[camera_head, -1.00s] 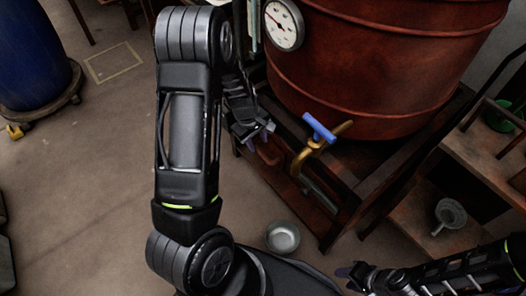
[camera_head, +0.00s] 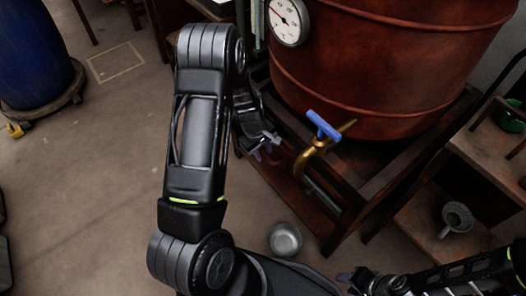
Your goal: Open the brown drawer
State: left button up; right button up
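The brown drawer (camera_head: 283,174) is set in the dark wooden stand under the large red-brown vat, left of the brass tap. Its front looks flush with the stand, as far as I can see. My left gripper (camera_head: 267,149) is just in front of the drawer's upper left part and hides its handle area. Its two fingertips are apart with nothing seen between them. I cannot tell whether they touch the drawer. My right gripper (camera_head: 346,283) is low at the bottom edge, away from the drawer, with its fingertips apart and empty.
The brass tap (camera_head: 312,152) with a blue handle juts out right of the drawer. A metal bowl (camera_head: 285,239) lies on the floor below. A shelf (camera_head: 488,150) with a grey jug (camera_head: 457,218) stands at the right.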

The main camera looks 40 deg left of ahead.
pick_arm(q)
grip_shut()
dwell(1.1)
